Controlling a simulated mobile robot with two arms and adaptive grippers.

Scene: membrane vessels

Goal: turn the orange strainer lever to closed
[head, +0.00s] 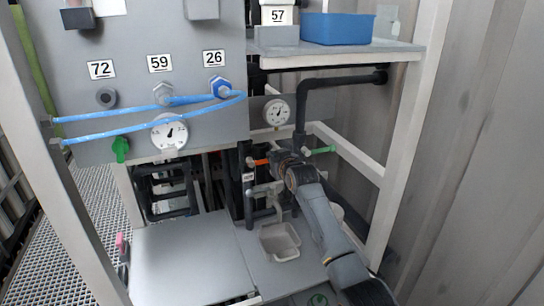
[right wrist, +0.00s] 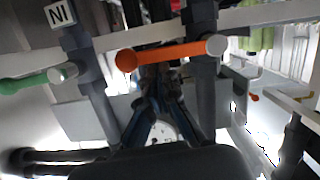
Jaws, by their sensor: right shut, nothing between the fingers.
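The orange strainer lever (head: 260,162) shows in the head view as a short bar on the dark pipework below the round gauge. In the right wrist view the orange lever (right wrist: 165,53) lies roughly level across the upper middle, between a rounded orange end and a pale round hub at a dark upright pipe. My right gripper (head: 279,158) is just right of the lever in the head view. In the right wrist view its fingers (right wrist: 157,80) are together and empty, just below the lever in the picture; I cannot tell whether they touch it. My left gripper is not in view.
A green lever (head: 322,150) is close to the right of my gripper. A black pipe (head: 340,83) bends above it. A gauge (head: 277,112), frame posts and a grey panel (head: 150,60) with blue hoses stand around. A small beige basin (head: 280,241) is below.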

